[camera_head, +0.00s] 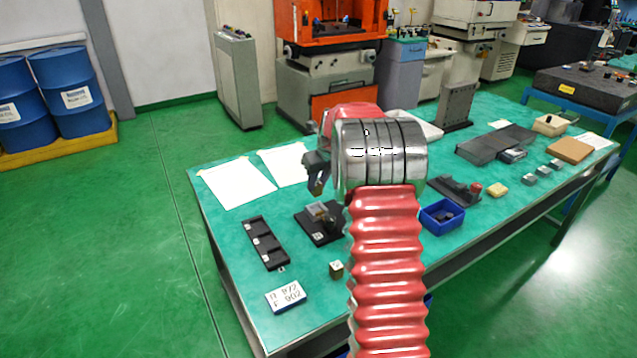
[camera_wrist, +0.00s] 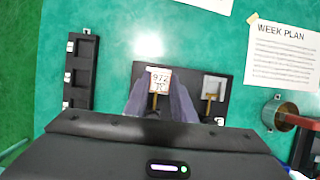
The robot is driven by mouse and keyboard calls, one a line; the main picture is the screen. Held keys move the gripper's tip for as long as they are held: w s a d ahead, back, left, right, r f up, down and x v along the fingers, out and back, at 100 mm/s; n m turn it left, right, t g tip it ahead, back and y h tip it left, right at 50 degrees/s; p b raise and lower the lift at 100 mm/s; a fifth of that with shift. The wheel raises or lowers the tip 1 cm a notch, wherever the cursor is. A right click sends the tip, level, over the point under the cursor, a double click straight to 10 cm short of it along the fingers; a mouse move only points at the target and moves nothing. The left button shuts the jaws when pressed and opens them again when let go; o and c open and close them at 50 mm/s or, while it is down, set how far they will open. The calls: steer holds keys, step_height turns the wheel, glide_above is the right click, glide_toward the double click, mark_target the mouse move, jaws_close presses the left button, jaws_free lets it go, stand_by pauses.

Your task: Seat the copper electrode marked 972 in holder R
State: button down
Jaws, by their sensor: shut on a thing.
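The electrode marked 972 (camera_wrist: 159,76) is between my gripper's fingers (camera_wrist: 160,98) in the wrist view, its pale labelled top facing the camera. My gripper (camera_head: 318,182) is shut on it, over the black holder plate (camera_head: 312,233). In the wrist view the plate (camera_wrist: 222,108) extends on both sides of the fingers. On its right is a holder with a grey square block (camera_wrist: 214,87) and a brass-coloured strip. What lies under the held electrode is hidden, so I cannot tell whether it touches a holder. I cannot read a holder letter clearly.
A black rack with compartments (camera_head: 264,247) lies left of the plate. A card reading 972 and 902 (camera_head: 286,296) and a small brass-coloured block (camera_head: 337,270) lie in front. A blue bin (camera_head: 442,218) stands right. Paper sheets (camera_head: 237,184) lie behind.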

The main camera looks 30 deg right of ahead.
steer(key=shift+f, duration=0.15)
steer(key=shift+f, duration=3.35)
steer(key=shift+f, duration=0.1)
steer(key=c, duration=1.4)
jaws_free()
steer(key=shift+f, duration=0.1)
steer(key=v, duration=1.4)
steer(key=shift+f, duration=0.15)
